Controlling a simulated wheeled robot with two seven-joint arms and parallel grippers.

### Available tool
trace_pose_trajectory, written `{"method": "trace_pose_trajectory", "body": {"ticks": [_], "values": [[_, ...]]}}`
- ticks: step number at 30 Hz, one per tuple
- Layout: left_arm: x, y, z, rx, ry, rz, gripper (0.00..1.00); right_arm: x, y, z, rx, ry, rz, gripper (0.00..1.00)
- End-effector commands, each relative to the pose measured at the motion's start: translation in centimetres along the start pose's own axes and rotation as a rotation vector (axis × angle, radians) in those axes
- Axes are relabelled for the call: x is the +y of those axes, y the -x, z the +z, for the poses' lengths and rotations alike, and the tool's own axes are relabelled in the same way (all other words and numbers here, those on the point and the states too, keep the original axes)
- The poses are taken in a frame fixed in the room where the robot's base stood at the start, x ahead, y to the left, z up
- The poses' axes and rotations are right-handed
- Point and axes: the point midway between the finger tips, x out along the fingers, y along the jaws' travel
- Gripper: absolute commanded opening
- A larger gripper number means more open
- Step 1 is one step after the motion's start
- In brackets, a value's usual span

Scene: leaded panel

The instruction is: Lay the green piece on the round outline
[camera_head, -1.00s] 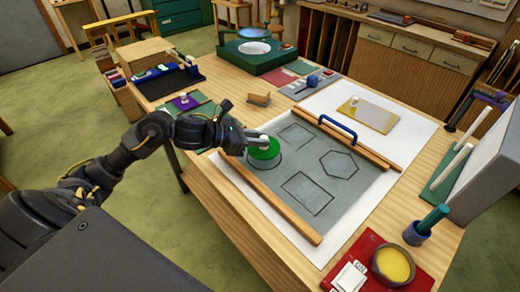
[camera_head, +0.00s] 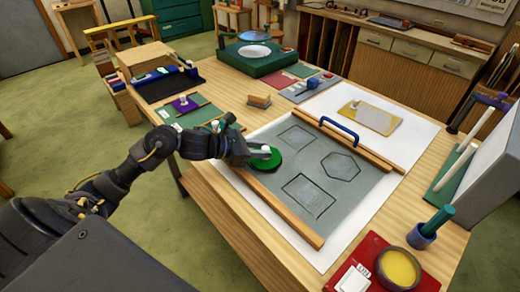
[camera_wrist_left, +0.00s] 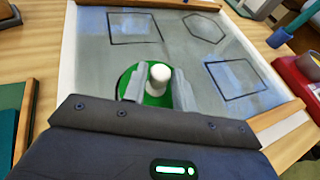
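The green piece (camera_head: 268,163) is a flat disc with a pale knob on top. It lies on the grey panel near its left edge, over the round outline, whose dark line shows at its left edge in the left wrist view. My left gripper (camera_head: 254,152) is low beside the knob. In the left wrist view the green piece (camera_wrist_left: 153,97) is beyond the fingers (camera_wrist_left: 159,88), which stand apart on either side of the knob with narrow gaps; the gripper looks open. My right gripper is not in view.
The panel (camera_head: 288,165) also bears two four-sided outlines and a hexagon outline. Wooden strips (camera_head: 285,210) edge it, and a blue handle (camera_head: 338,128) stands at its far side.

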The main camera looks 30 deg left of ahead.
Motion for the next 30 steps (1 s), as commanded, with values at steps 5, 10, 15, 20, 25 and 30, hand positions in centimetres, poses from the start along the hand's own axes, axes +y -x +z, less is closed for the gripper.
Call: {"method": "trace_pose_trajectory", "body": {"ticks": [5,10,15,20,25,30], "values": [[0.0,0.0,0.1,0.0,0.0,0.0,0.43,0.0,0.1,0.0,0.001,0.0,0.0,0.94],[0.0,0.0,0.1,0.0,0.0,0.0,0.43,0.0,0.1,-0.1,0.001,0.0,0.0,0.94],[0.0,0.3,0.5,0.001,0.0,0.001,0.43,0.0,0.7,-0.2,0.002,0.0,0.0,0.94],[0.1,3.1,-0.1,0.006,-0.006,0.002,0.43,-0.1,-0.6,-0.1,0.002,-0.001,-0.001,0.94],[0.0,7.1,-0.3,0.008,-0.003,0.002,0.43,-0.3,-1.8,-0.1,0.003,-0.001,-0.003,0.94],[0.0,9.9,-0.1,0.004,0.001,0.0,0.43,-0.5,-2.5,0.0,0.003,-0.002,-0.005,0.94]]}}
